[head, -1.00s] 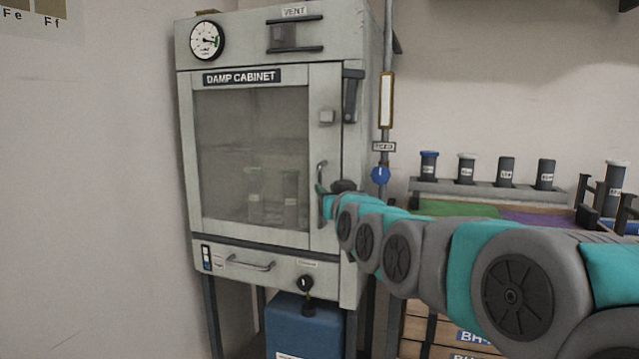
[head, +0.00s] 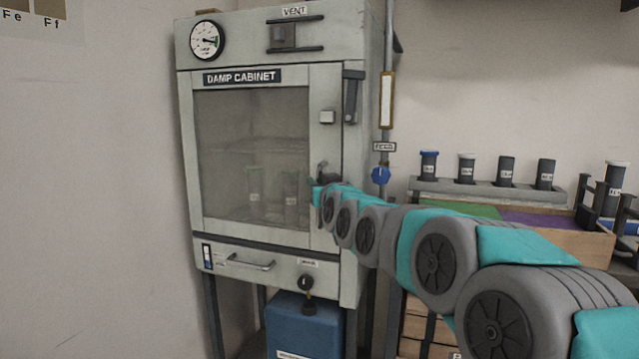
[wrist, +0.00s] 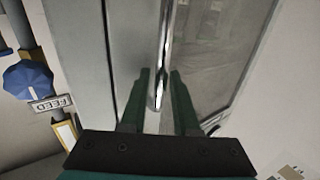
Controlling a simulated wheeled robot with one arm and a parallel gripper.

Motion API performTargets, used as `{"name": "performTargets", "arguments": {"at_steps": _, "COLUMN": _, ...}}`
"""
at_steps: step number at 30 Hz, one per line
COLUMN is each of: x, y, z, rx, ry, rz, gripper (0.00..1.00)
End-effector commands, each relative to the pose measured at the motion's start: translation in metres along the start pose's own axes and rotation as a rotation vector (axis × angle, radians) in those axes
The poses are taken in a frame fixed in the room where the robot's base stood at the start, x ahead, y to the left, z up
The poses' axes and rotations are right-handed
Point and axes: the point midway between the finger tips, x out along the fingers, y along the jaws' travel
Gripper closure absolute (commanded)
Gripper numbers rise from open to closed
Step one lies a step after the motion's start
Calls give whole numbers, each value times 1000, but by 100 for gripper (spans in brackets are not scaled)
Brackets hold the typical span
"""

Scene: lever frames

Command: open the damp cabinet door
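The damp cabinet (head: 245,42) stands against the wall in the head view. Its glazed door (head: 325,90) looks shut, with blurred jars behind the glass. A metal bar handle (head: 321,168) is upright on the door's right stile, mostly hidden by my gripper (head: 316,187). In the wrist view the handle (wrist: 166,45) runs between the two dark green fingers of my gripper (wrist: 160,72), which are apart with gaps beside the bar. A dark lever (head: 350,97) hangs on the cabinet's front, right of the door's upper part.
A drawer (head: 230,262) and a dark knob (head: 305,283) sit below the door. A pipe with a blue feed valve (head: 380,176) runs up the cabinet's right side. A rack (head: 480,190) with several dark bottles stands at right. The floor space left of the cabinet looks clear.

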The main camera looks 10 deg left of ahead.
Motion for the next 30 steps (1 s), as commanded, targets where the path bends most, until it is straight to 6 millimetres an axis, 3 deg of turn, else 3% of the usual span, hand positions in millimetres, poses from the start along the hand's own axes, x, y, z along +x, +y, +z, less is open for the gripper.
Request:
{"name": "performTargets", "arguments": {"at_steps": 4, "x": 0, "y": 0, "z": 0, "rx": 0, "ry": 0, "rz": 0, "gripper": 73}}
{"name": "performTargets", "arguments": {"at_steps": 12, "x": 0, "y": 0, "z": 0, "rx": 0, "ry": 0, "rz": 0, "gripper": 100}}
{"name": "performTargets", "arguments": {"at_steps": 30, "x": -1, "y": 0, "z": 0, "rx": 0, "ry": 0, "rz": 0, "gripper": 100}}
